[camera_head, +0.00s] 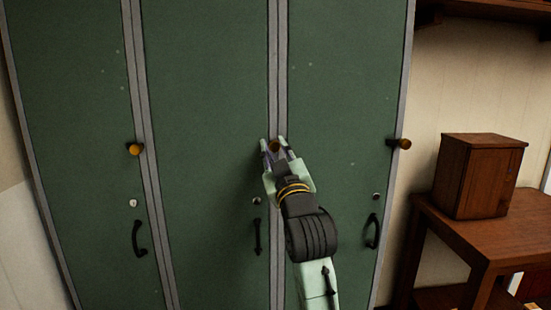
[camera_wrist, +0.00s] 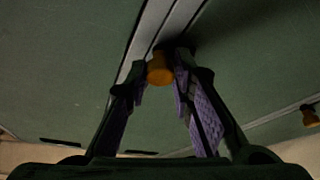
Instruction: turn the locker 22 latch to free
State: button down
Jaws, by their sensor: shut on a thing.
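A row of green lockers has orange-brown latch knobs beside the doors. The middle latch (camera_head: 274,146) is at the grey strip right of the middle door (camera_head: 205,120). My gripper (camera_head: 273,143) reaches up from below and is shut on this latch. In the wrist view, the round orange end of the latch (camera_wrist: 160,69) sits between the tips of my purple-padded fingers (camera_wrist: 159,78). My fingers partly hide the latch in the head view. No locker number is readable, and I cannot tell how far the latch is turned.
Another latch (camera_head: 134,149) is at the left and one (camera_head: 400,143) at the right. Dark handles (camera_head: 138,238) and small locks (camera_head: 133,203) sit lower on the doors. A wooden box (camera_head: 478,177) stands on a brown table (camera_head: 490,235) at the right.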

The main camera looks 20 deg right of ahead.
jog(key=n+y+b, duration=0.1)
jog(key=n, duration=0.3)
jog(key=n+g+y+b, duration=0.1)
jog(key=n+y+b, duration=0.1)
jog(key=n, duration=0.2)
jog(key=shift+d, duration=0.1)
jog(key=n+g, duration=0.1)
jog(key=n, duration=0.1)
jog(key=n+g+y, duration=0.1)
jog(key=n, duration=0.1)
jog(key=shift+r+n, duration=0.2)
jog(key=shift+n, duration=0.2)
jog(key=shift+n+g, duration=0.5)
jog(key=shift+n, duration=0.6)
jog(key=c, duration=1.4)
grip_release()
jog(key=shift+s, duration=0.1)
